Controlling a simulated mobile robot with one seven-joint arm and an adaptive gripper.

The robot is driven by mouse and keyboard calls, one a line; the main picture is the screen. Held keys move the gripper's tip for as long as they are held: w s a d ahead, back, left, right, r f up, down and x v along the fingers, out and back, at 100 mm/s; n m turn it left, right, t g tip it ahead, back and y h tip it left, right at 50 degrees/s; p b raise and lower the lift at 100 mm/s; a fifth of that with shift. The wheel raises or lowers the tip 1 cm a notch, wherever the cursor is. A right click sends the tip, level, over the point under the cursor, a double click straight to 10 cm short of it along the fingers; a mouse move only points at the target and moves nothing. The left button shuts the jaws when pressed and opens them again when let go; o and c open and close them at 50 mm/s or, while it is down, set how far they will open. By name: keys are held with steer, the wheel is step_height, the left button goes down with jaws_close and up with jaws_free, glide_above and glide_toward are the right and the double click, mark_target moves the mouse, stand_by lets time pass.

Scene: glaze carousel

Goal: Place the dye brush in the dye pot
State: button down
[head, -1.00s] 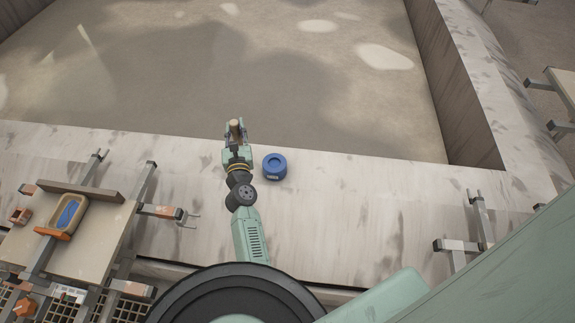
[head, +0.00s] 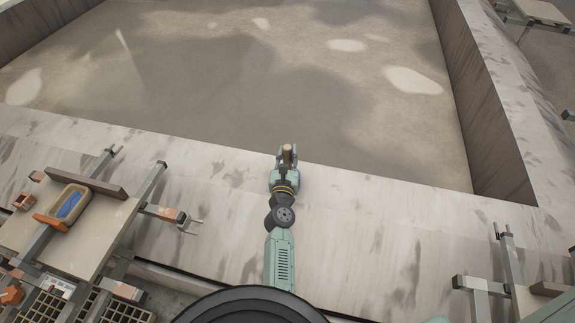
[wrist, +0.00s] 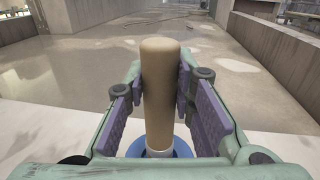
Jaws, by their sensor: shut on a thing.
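The dye brush shows as a tan, round-ended handle (wrist: 160,85) standing upright between the purple pads of my gripper (wrist: 158,100). My gripper is shut on it. In the head view the handle (head: 287,152) stands at the tip of my gripper (head: 287,160), over the pale ledge. Blue rim parts of the dye pot (wrist: 183,147) show behind and below the handle in the wrist view.
A wide grey basin (head: 250,100) lies beyond the pale ledge (head: 380,215). At left, a beige table (head: 95,235) holds a small tray (head: 63,216) with something blue. Metal pronged arms (head: 180,217) stick out beside it. The ledge right of my arm is clear.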

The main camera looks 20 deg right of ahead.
mark_target(287, 161)
step_height(287, 161, down, 4)
steer(key=b, duration=0.2)
steer(key=shift+r+b, duration=0.25)
steer(key=shift+b, duration=0.1)
steer(key=shift+r, duration=0.15)
steer(key=c, duration=1.4)
jaws_free()
steer(key=shift+o, duration=0.2)
